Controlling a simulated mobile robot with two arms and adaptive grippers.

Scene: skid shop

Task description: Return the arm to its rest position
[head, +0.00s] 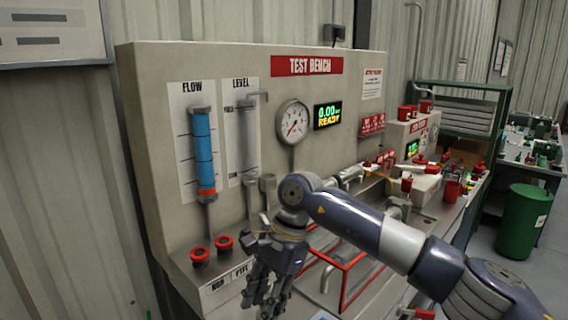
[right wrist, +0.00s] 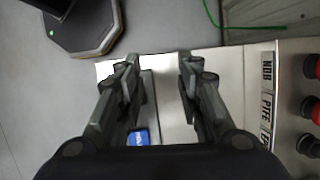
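My right arm (head: 365,225) reaches in from the right across the front of the test bench (head: 215,62). My right gripper (head: 266,290) hangs at the front edge of the bench, below and right of two red knobs (head: 212,250), with its fingers pointing down. In the right wrist view the right gripper (right wrist: 158,65) has its two fingers apart, with nothing held between them. The red knobs (right wrist: 308,110) show at the right edge of that view. My left gripper is not in view.
A red-framed guard (head: 345,270) stands on the bench just right of the gripper. A gauge (head: 293,121) and flow tube (head: 203,150) are on the panel behind. A green bin (head: 522,222) stands on the floor at right. A small blue item (right wrist: 140,137) shows below the fingers.

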